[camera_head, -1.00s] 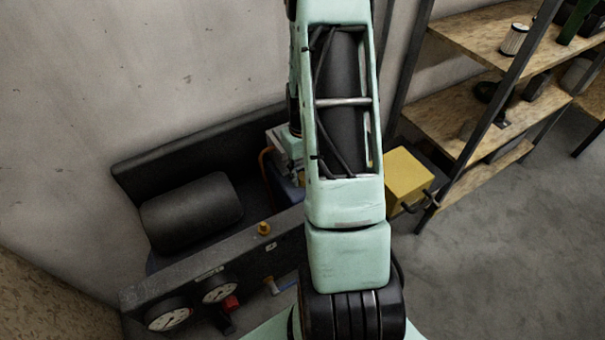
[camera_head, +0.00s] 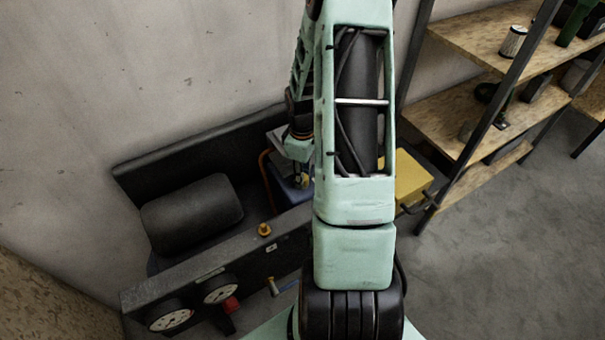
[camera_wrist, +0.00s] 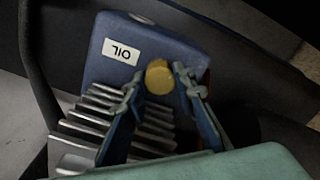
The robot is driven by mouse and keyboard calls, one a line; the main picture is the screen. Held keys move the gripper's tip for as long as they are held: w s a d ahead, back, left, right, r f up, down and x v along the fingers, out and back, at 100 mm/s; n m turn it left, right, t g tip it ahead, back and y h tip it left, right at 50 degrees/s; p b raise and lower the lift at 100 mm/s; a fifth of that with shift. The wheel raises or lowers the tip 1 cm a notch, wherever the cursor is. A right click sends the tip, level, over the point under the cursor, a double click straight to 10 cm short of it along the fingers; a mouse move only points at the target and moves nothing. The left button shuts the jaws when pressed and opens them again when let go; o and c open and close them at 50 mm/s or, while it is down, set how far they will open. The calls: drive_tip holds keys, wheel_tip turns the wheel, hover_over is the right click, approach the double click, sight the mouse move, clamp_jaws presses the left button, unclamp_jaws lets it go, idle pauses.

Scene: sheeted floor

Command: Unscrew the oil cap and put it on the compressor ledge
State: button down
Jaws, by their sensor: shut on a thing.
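The yellow oil cap (camera_wrist: 159,77) sits between the two fingertips of my gripper (camera_wrist: 160,84) in the wrist view. The fingers are shut on it. Behind it is the blue housing (camera_wrist: 145,48) with a white "OIL" label, seen upside down. I cannot tell whether the cap is seated in the housing or just clear of it. In the head view my gripper (camera_head: 300,180) is small and partly hidden by my arm, over the blue housing (camera_head: 291,194). The dark compressor ledge (camera_head: 190,282) runs across the front, left of my arm.
A black cylinder (camera_head: 192,213) lies behind. A yellow box (camera_head: 411,178) and a wooden shelf rack (camera_head: 470,45) are to the right.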

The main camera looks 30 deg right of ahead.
drive_tip(key=n+p, duration=0.1)
drive_tip(key=n, duration=0.2)
drive_tip(key=n+p, duration=0.2)
drive_tip(key=n, duration=0.1)
drive_tip(key=shift+r+n, duration=0.2)
drive_tip(key=shift+n, duration=0.2)
drive_tip(key=n+p, duration=0.1)
drive_tip(key=n, duration=0.2)
drive_tip(key=shift+p, duration=0.3)
drive_tip(key=shift+f+n+p, duration=0.2)
drive_tip(key=shift+n+p, duration=0.15)
drive_tip(key=shift+n, duration=0.75)
drive_tip(key=c, duration=1.5)
unclamp_jaws()
drive_tip(key=shift+c, duration=0.9)
